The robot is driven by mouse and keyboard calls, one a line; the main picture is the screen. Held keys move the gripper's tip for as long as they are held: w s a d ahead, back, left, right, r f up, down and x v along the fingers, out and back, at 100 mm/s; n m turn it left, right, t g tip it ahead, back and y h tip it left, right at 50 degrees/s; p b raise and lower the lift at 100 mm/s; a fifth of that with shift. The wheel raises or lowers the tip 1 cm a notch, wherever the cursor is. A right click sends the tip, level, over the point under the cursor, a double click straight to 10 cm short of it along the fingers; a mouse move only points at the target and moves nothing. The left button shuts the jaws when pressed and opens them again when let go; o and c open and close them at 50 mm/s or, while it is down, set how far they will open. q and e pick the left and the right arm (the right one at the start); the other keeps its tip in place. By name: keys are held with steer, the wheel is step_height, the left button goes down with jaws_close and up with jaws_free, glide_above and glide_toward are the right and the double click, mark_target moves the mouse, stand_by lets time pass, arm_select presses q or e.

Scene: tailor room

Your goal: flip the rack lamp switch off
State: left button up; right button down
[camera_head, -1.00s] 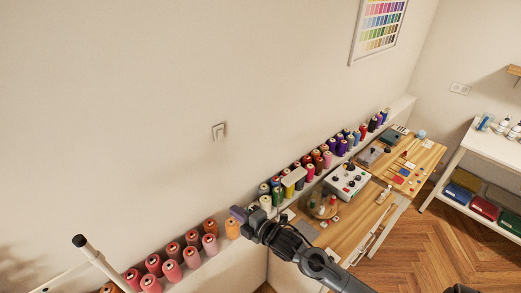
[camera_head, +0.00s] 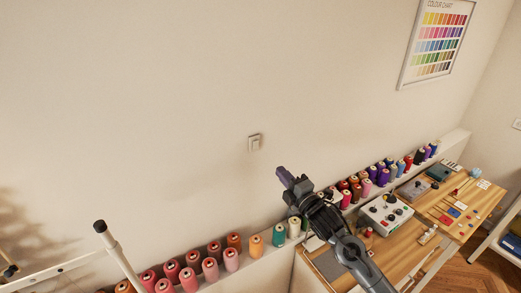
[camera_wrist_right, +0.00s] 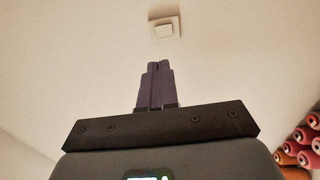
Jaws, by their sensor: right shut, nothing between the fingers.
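The lamp switch is a small pale square wall switch (camera_head: 254,143) on the cream wall, in the middle of the head view. It also shows in the right wrist view (camera_wrist_right: 165,29) at the top, straight beyond the fingertips. My right gripper (camera_head: 281,172) is shut and empty, its dark purple fingers pointing up toward the wall. In the head view it is below and to the right of the switch. In the right wrist view the shut fingertips (camera_wrist_right: 158,66) are apart from the switch. Which way the rocker is tilted is too small to tell. My left gripper is not in view.
A ledge along the wall carries several thread spools (camera_head: 209,267) below the switch. A wooden worktable (camera_head: 405,246) with a white control box (camera_head: 385,214) stands at right. A white rack rail (camera_head: 118,250) rises at lower left. The wall around the switch is clear.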

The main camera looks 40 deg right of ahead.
steer(key=p, duration=0.4)
glide_toward(256, 144)
steer(key=w, duration=0.2)
steer(key=w+r, duration=0.1)
steer(key=w, duration=0.2)
steer(key=shift+d+r, duration=0.1)
steer(key=shift+d, duration=0.1)
steer(key=shift+w+d, duration=0.1)
steer(key=shift+w, duration=0.8)
